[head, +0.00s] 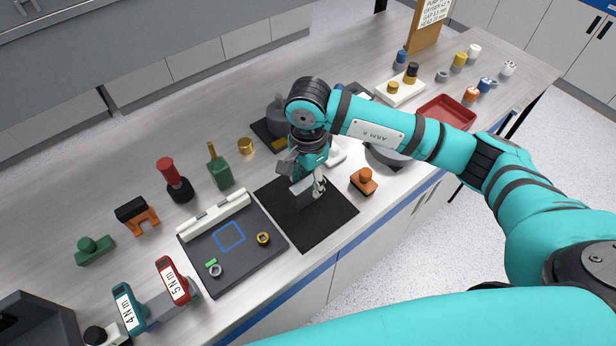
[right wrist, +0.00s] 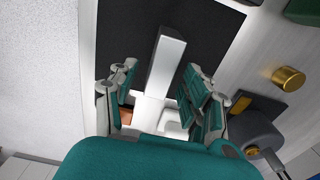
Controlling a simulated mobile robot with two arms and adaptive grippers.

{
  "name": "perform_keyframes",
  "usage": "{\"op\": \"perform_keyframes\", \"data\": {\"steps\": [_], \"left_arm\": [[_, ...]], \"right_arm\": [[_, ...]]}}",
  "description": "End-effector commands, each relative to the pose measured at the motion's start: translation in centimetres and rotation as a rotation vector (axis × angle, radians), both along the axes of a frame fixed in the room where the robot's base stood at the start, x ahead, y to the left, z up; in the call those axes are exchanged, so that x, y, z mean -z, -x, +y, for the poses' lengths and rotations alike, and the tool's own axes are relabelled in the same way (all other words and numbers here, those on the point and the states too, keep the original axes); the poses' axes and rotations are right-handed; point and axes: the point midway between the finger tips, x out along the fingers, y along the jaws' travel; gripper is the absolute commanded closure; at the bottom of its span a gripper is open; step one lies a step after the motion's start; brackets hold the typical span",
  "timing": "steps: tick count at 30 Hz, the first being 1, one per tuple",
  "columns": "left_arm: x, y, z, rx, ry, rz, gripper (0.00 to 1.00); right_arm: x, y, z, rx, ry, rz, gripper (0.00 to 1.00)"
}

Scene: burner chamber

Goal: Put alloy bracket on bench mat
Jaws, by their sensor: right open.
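The black bench mat (head: 318,228) lies flat on the bench right of the dark tray, and fills the top of the right wrist view (right wrist: 115,45). The alloy bracket (right wrist: 167,62) is a silver angular piece over the mat in the right wrist view, between the open fingers. In the head view it shows as a pale grey piece (head: 301,187) under my right gripper (head: 306,180), partly hidden. My right gripper (right wrist: 165,95) is open, pointing down, with a finger on each side of the bracket. I cannot tell whether the fingers touch it. My left gripper is not in view.
An orange-brown block (head: 363,181) sits close to the mat's right. A red tray (head: 446,110) is farther right.

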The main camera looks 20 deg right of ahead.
Motion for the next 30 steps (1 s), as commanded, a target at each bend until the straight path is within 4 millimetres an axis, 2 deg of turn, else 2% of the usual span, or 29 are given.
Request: {"op": "perform_keyframes", "data": {"steps": [4,8,15,21,25,30], "left_arm": [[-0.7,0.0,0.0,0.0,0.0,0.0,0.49],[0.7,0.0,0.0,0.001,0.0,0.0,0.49],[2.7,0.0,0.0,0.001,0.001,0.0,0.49],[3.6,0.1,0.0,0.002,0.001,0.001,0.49],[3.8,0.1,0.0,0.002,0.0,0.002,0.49],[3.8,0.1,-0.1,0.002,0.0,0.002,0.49]], "right_arm": [[-0.6,0.0,0.0,0.0,0.0,0.0,0.52],[-2.1,-0.2,0.0,0.0,-0.001,-0.006,0.52],[-7.3,-0.1,0.0,0.0,-0.001,-0.008,0.52],[-10.8,-0.1,0.0,0.0,-0.001,-0.005,0.52],[-11.9,0.0,0.0,0.001,0.0,-0.002,0.52],[-12.3,0.0,0.0,0.001,0.0,0.001,0.52]]}}
